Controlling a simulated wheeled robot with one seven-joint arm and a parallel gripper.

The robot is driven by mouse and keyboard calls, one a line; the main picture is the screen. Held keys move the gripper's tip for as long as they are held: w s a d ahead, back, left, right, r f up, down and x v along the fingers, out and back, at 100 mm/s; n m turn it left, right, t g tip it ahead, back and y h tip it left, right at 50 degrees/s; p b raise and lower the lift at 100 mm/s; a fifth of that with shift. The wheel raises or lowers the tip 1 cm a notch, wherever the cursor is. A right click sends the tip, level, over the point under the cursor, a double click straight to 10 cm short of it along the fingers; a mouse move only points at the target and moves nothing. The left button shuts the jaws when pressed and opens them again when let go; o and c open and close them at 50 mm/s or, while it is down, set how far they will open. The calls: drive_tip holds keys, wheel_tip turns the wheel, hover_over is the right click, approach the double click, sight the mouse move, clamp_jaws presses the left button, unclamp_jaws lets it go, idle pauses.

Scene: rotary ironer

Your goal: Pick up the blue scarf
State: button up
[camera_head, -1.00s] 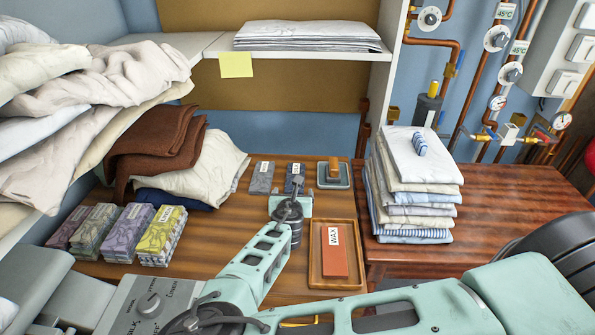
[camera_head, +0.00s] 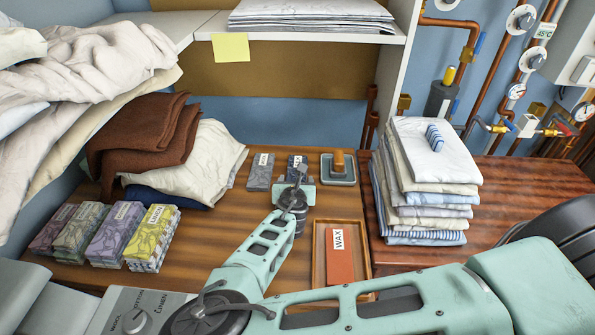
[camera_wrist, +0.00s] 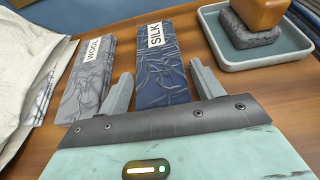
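The blue scarf is a dark navy folded cloth labelled SILK (camera_wrist: 172,58), lying flat on the wooden table; it also shows in the head view (camera_head: 298,161), partly hidden by my gripper (camera_head: 297,177). In the wrist view my gripper (camera_wrist: 160,72) is open, its two grey fingers spread either side of the scarf's near half. The left finger is in the gap beside the grey cloth. The near end of the scarf is hidden behind the gripper body. I cannot tell whether the fingers touch the scarf.
A grey cloth labelled WOOL (camera_wrist: 88,80) lies close left. A blue-grey dish (camera_wrist: 255,52) with a brown-topped block stands right. A wooden tray (camera_head: 318,277) holds a red WAX block. Cream cloth (camera_head: 205,165) lies left; folded linen (camera_head: 428,195) stacks up at right.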

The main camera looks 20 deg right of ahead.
drive_tip(key=c, duration=0.6)
wheel_tip(320, 180, up, 10)
drive_tip(key=shift+b, duration=0.65)
